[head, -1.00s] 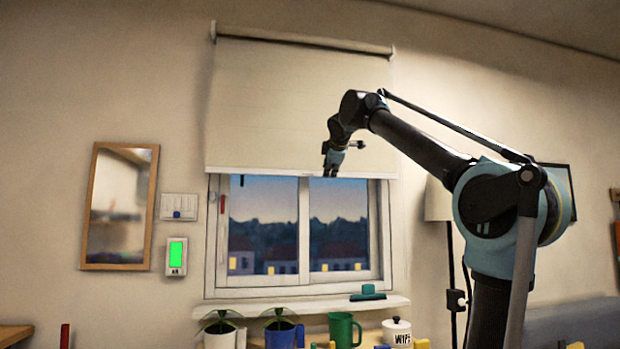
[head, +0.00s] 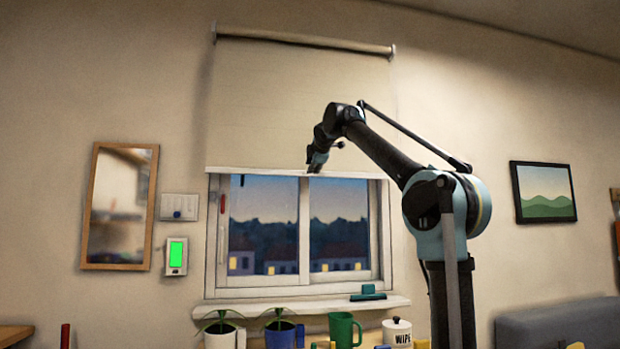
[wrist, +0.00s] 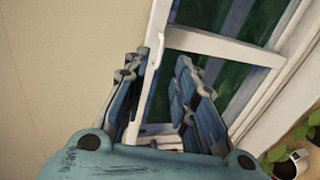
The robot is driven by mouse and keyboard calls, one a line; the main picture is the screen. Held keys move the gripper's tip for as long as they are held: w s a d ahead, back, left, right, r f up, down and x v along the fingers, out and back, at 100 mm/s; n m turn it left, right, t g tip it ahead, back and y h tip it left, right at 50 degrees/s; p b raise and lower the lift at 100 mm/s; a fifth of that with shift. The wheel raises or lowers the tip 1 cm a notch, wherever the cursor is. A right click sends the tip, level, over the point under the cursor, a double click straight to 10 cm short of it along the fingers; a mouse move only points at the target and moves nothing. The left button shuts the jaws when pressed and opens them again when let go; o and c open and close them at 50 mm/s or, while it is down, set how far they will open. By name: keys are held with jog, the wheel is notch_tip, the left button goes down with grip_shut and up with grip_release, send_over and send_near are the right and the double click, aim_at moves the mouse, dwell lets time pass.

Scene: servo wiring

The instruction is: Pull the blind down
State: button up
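The beige blind (head: 280,110) hangs from its roller over the upper part of the window. Its pale bottom bar (head: 250,170) crosses just above the glass. My gripper (head: 316,160) is at the middle of this bar in the head view. In the wrist view my gripper (wrist: 157,62) has its two blue fingers spread apart. The blind (wrist: 60,60) fills the left there, and its white bottom bar (wrist: 152,65) runs through the gap between the fingers. Whether a finger touches the bar, I cannot tell.
Below the window (head: 270,230), a sill (head: 230,309) holds a green squeegee-like thing (head: 367,293). Potted plants (head: 220,335), a green mug (head: 342,328) and a white jar (head: 397,330) stand beneath. A mirror (head: 118,205) and wall panels (head: 176,256) are on the left.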

jog(key=x, duration=0.6)
jog(key=shift+w, duration=0.3)
jog(key=shift+a+f, duration=0.1)
grip_shut()
